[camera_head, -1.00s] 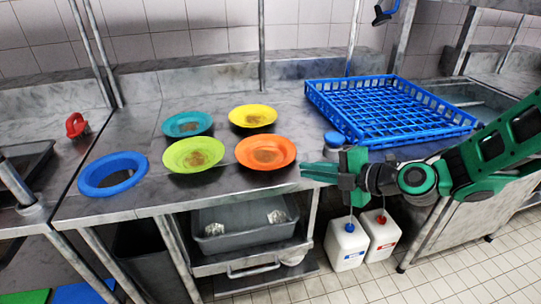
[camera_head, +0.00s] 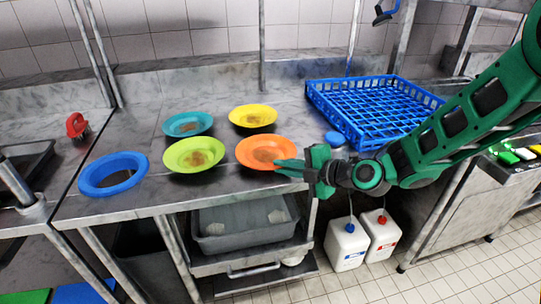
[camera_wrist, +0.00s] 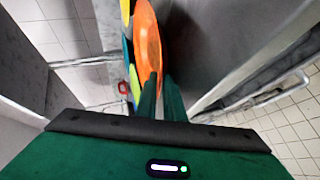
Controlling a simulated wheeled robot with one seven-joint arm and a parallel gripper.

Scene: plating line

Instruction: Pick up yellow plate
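The yellow plate (camera_head: 253,116) lies on the steel counter, behind the orange plate (camera_head: 265,152), with a brownish patch in its middle. My gripper (camera_head: 278,168) is at the right front edge of the orange plate, in front of the yellow plate and apart from it. In the wrist view the fingers (camera_wrist: 162,98) point toward the orange plate (camera_wrist: 148,42).
A lime plate (camera_head: 194,155) and a teal plate (camera_head: 187,124) lie left of the yellow and orange ones. A blue rack (camera_head: 425,104) stands at the right. A shelf post (camera_head: 262,50) rises behind the yellow plate.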

